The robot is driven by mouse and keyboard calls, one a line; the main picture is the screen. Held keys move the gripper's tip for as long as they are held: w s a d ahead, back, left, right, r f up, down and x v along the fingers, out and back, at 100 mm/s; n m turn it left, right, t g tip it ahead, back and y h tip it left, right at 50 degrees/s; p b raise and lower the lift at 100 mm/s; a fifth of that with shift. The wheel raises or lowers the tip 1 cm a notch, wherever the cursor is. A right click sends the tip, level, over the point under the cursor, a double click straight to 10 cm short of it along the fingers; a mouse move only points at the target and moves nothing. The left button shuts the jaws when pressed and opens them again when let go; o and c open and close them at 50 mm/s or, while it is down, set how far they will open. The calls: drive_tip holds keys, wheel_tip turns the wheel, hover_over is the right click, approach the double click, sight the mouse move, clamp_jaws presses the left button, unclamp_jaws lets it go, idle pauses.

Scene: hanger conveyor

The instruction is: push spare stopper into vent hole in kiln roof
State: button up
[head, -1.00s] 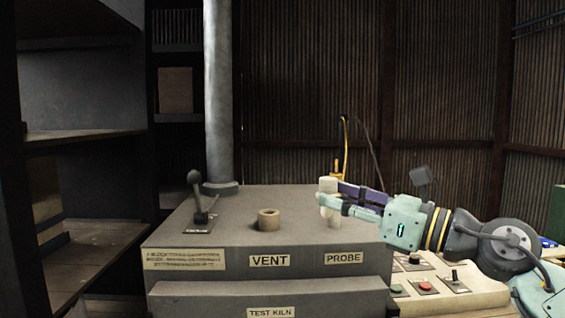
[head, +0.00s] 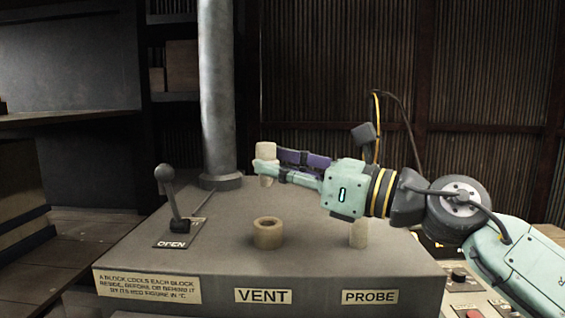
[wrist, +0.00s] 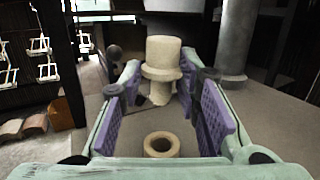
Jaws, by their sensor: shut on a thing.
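My gripper (head: 268,170) is shut on the pale stopper (head: 267,153), which it holds upright above the kiln roof (head: 215,240). The stopper has a wide head, a flange and a narrower lower part in the wrist view (wrist: 163,60). The vent hole (head: 268,222) is an open, raised tan ring behind the VENT label. In the head view it lies below the stopper; in the wrist view the ring (wrist: 161,151) shows below and nearer than the stopper. The stopper is clear of the ring.
A pale plug (head: 358,234) stands behind the PROBE label, partly under my arm. A lever (head: 170,195) marked OPEN stands on the roof's left. A grey flue pipe (head: 216,90) rises at the back. A button panel (head: 475,305) is at lower right.

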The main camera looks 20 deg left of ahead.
wheel_tip(320, 180, down, 5)
drive_tip(key=b, duration=0.3)
drive_tip(key=shift+d+r+b, duration=0.1)
drive_tip(key=shift+b, duration=0.55)
idle(1.5)
drive_tip(key=shift+f+b, duration=1.55)
drive_tip(key=shift+b, duration=0.15)
idle(1.1)
drive_tip(key=shift+r, duration=0.2)
drive_tip(key=shift+r+p, duration=0.65)
drive_tip(key=shift+r, duration=0.4)
drive_tip(key=shift+f+b, duration=0.3)
drive_tip(key=shift+b, duration=0.15)
idle(0.8)
